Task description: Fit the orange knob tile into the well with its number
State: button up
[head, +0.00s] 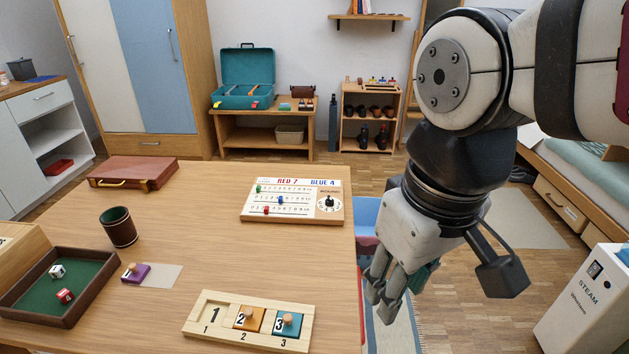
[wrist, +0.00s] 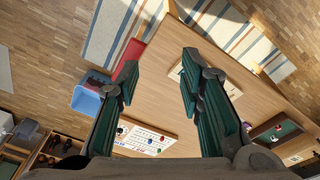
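The pale wooden board (head: 192,326) lies at the table's front edge in the head view, with wells marked 1, 2 and 3. The orange knob tile (head: 258,318), numbered 2, is in the middle well; I cannot tell whether it is fully flush. A teal knob tile (head: 291,330), numbered 3, is in the right well. The left well (head: 213,313) is empty. A purple knob tile (head: 137,274) lies at a grey card's left end. My gripper (head: 380,300) is open and empty, off the table's right edge, right of the board. Its spread fingers show in the wrist view (wrist: 158,82), partly hiding the board.
A green-lined dice tray (head: 98,289), a dark cup (head: 119,227) and a red-brown case (head: 132,172) are on the left of the table (head: 210,210). A white scoreboard (head: 335,214) lies at the back right. The middle is clear.

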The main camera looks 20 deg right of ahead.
jog(key=s, duration=0.1)
jog(key=s+d+m, duration=0.1)
jog(key=s, duration=0.1)
jog(key=s+m, duration=0.1)
jog(key=shift+s+d+f, duration=0.25)
jog(key=shift+s+f, duration=0.1)
notch_tip(320, 180, up, 13)
jog(key=t+p, duration=0.2)
jog(key=p, duration=0.9)
jog(key=shift+d+r+t+p, duration=0.2)
jog(key=shift+d+t+p, duration=0.05)
jog(key=shift+t+p, duration=0.15)
